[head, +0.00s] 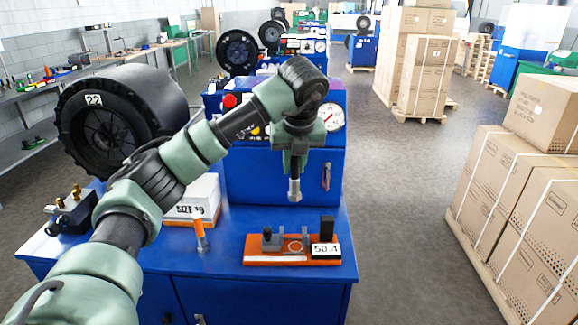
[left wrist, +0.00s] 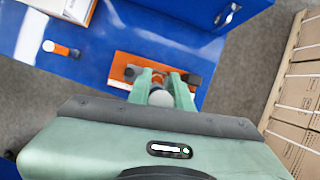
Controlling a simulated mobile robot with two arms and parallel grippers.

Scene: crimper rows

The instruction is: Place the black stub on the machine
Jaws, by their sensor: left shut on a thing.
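My left gripper (head: 295,172) is shut on the black stub, whose silver metal lower end (head: 295,190) points down. Its upper part is hidden between the fingers. In the left wrist view the stub's pale round end (left wrist: 161,97) shows between the green fingers (left wrist: 160,85). The gripper is in front of the blue machine (head: 284,172), which has a dial and a red button. An orange measuring stand (head: 270,258) marked 50.4 lies on the bench below, apart from the stub. My right gripper is not in view.
An orange-topped stub (head: 200,236) stands on the blue bench (head: 225,275), near a white box (head: 203,197) marked SIZE 19. A black valve block (head: 68,216) sits at the left. A large black reel (head: 100,125) stands behind. Cartons (head: 500,190) stand on the right floor.

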